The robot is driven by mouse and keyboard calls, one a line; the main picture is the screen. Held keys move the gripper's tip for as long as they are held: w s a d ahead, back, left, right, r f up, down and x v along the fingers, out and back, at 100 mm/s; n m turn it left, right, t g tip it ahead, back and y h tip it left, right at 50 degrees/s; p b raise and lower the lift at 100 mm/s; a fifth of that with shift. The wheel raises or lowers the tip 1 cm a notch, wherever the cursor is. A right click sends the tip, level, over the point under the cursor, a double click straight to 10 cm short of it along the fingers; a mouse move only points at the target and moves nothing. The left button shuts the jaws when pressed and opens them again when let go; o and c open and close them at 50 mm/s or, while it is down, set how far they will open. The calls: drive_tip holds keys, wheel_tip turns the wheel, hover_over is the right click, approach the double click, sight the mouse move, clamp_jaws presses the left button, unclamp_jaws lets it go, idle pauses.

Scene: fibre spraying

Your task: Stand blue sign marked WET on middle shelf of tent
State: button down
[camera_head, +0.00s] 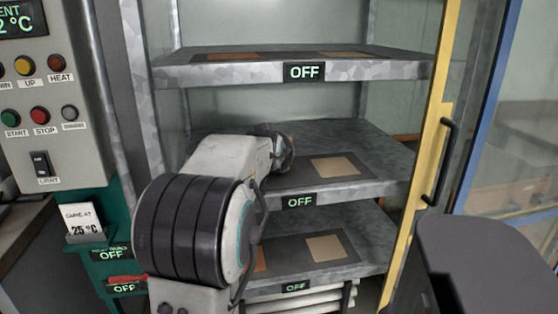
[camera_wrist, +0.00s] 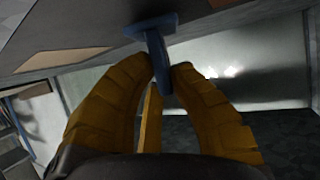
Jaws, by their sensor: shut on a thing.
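The blue sign (camera_wrist: 157,60) shows in the wrist view as a thin edge with a wider foot at its top end. Its lettering cannot be read. My gripper (camera_wrist: 163,78), with yellow segmented fingers, is shut on the sign's narrow part. The foot lies close to a dark mat, but I cannot tell whether it touches. In the head view the middle shelf (camera_head: 375,188) of the tent has a dark mat, a tan square and an OFF label. My arm reaches over its left part and hides the sign and my fingers there.
The top shelf (camera_head: 390,70) hangs above and the lower shelf (camera_head: 365,265) lies below. The yellow-framed door (camera_head: 443,120) stands at the right. A control panel (camera_head: 45,90) is at the left. The middle shelf's right part around its tan square (camera_head: 336,167) is clear.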

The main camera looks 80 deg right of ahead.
drive_tip(key=shift+f, duration=0.4)
drive_tip(key=shift+f, duration=0.1)
drive_tip(key=c, duration=1.3)
unclamp_jaws()
drive_tip(key=shift+r, duration=0.3)
drive_tip(key=p+v, duration=0.2)
drive_tip(key=v, duration=0.8)
drive_tip(key=shift+v, duration=0.95)
drive_tip(key=shift+a+f, duration=0.15)
